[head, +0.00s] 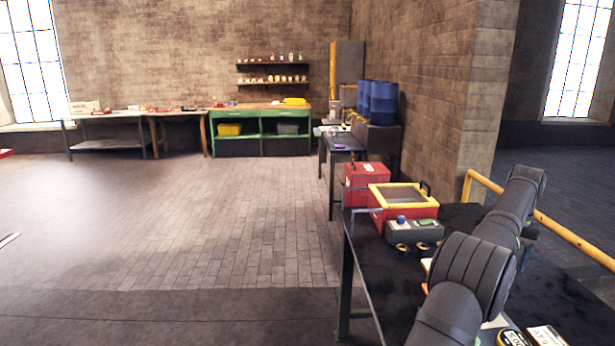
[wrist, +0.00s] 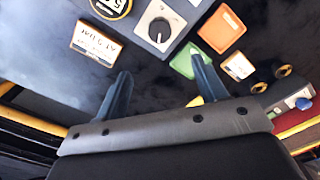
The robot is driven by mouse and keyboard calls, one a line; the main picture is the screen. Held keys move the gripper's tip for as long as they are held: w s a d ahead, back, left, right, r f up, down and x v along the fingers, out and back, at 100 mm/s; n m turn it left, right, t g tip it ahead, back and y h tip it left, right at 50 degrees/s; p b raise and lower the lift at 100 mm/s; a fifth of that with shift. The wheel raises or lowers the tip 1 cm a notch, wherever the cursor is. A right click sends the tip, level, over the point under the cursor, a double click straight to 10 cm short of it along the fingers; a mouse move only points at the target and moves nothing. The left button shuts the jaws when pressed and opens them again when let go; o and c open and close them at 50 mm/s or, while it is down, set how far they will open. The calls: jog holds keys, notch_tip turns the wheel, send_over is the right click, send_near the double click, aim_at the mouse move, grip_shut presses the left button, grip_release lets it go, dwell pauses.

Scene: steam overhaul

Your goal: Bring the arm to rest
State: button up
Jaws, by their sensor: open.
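My gripper (wrist: 160,92) shows in the wrist view with its two dark fingers spread wide apart and nothing between them. It is above the dark work table, and a grey box with a round black knob (wrist: 160,27) lies beyond the fingertips. In the head view my dark arm reaches over the right-hand table (head: 375,262); the gripper itself cannot be made out there.
On the table are a red and yellow box (head: 403,211), a grey control box (head: 413,230), an orange block (wrist: 221,28), a green block (wrist: 190,60) and a white-labelled box (wrist: 95,42). A yellow rail (head: 572,236) runs along the right. The brick floor is clear.

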notch_tip(320, 180, down, 17)
jog(key=shift+r, duration=0.2)
jog(key=shift+r+n, duration=0.55)
jog(key=shift+n, duration=0.25)
notch_tip(320, 180, up, 17)
notch_tip(320, 180, down, 9)
jog(key=shift+s+a+f, duration=0.1)
jog(key=shift+s, duration=0.05)
jog(key=shift+f, duration=0.55)
dwell(3.1)
